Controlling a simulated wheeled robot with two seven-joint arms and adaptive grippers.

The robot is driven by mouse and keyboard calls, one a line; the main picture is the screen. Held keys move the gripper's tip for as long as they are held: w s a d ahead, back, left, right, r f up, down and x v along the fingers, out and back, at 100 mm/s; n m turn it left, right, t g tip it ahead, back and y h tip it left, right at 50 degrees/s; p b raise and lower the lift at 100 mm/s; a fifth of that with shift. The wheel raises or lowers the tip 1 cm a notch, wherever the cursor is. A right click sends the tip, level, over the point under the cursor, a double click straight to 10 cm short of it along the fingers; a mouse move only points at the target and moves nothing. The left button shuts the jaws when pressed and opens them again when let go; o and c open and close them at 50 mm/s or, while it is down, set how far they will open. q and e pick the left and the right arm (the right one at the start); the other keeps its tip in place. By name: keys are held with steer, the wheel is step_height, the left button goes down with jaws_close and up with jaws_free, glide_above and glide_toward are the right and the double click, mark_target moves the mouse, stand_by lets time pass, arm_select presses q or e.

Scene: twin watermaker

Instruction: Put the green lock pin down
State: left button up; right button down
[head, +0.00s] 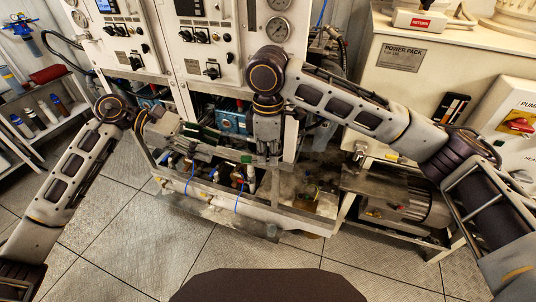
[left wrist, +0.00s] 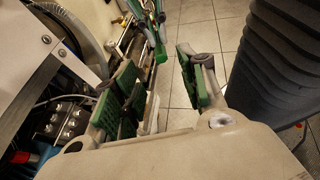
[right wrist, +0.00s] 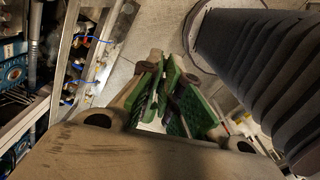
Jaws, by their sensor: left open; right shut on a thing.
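My right gripper (head: 266,157) points down in front of the machine's open lower frame in the head view. It is shut on the green lock pin, which is mostly hidden between the green-padded fingers. These fingers nearly meet in the right wrist view (right wrist: 163,78). I cannot clearly separate the pin from the green pads. My left gripper (head: 205,134) reaches in from the left, a short way left of the right one. Its fingers stand apart with an empty gap in the left wrist view (left wrist: 157,68). Green finger parts of my right gripper seem to show just beyond it.
The control panel (head: 125,42) with gauges and knobs stands behind. Below are the metal frame's lower rail (head: 250,208), blue cords and pipework. A motor (head: 405,205) sits under a bench at right. A bottle shelf (head: 45,125) is at far left. The front tiled floor is clear.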

arm_select(q)
steer(key=shift+v, duration=1.25)
steer(key=shift+f, duration=0.1)
